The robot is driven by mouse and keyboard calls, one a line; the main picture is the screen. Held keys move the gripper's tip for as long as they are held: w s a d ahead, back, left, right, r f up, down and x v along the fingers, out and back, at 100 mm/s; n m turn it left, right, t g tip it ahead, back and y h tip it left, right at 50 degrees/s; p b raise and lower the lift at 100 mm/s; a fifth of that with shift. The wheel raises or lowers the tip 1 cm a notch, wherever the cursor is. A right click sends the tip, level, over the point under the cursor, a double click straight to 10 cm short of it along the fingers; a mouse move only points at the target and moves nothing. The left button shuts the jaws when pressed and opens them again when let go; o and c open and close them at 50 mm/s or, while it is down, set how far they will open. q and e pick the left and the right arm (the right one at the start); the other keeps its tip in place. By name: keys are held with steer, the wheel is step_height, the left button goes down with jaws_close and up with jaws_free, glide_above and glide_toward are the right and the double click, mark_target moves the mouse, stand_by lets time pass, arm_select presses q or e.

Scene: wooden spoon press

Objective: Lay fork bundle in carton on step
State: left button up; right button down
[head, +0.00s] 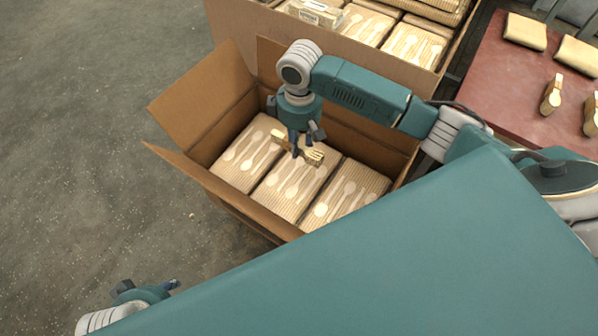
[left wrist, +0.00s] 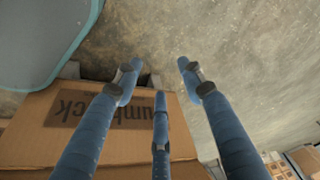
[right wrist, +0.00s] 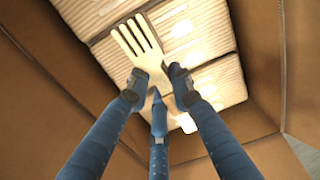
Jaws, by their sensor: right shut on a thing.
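The open carton (head: 188,92) stands in the middle of the head view, with its flaps folded out. Flat ribbed packs (head: 240,155) printed with pale cutlery shapes line its inside. My right gripper (head: 300,148) is inside the carton's outline, shut on the wooden fork bundle (head: 315,157). In the right wrist view the fork bundle's tines (right wrist: 138,38) point away from the fingers (right wrist: 155,82), over the packs. I cannot tell if the bundle touches them. My left gripper (head: 165,288) is outside the carton at the lower left. Its fingers (left wrist: 158,75) are apart and empty in the left wrist view.
A larger box (head: 330,50) with more cutlery packs stands behind the carton. A red-topped table (head: 500,85) at the right holds wrapped packs (head: 526,31) and wooden cutlery bundles (head: 551,95). Bare concrete floor (head: 80,130) is clear on the left.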

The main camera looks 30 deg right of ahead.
steer(key=b, duration=0.1)
glide_above(299, 175)
step_height(299, 175, down, 5)
step_height(299, 175, down, 3)
steer(key=shift+r+b, duration=0.1)
steer(key=shift+b, duration=0.5)
steer(key=shift+f, duration=0.55)
step_height(299, 175, down, 4)
steer(key=shift+r+b, duration=0.2)
steer(key=shift+b, duration=0.6)
arm_select(q)
steer(key=w+d+r+t+h, duration=0.1)
steer(key=w+d+r+t, duration=0.1)
steer(key=w, duration=0.5)
steer(key=shift+w+d+r+t, duration=0.2)
steer(key=shift+w+r+t, duration=0.1)
steer(key=shift+r+t, duration=0.7)
steer(key=shift+f, duration=0.1)
arm_select(e)
steer(key=shift+f, duration=0.1)
steer(key=c, duration=1.5)
jaws_free()
steer(key=shift+c, duration=0.2)
arm_select(q)
steer(key=shift+s, duration=0.1)
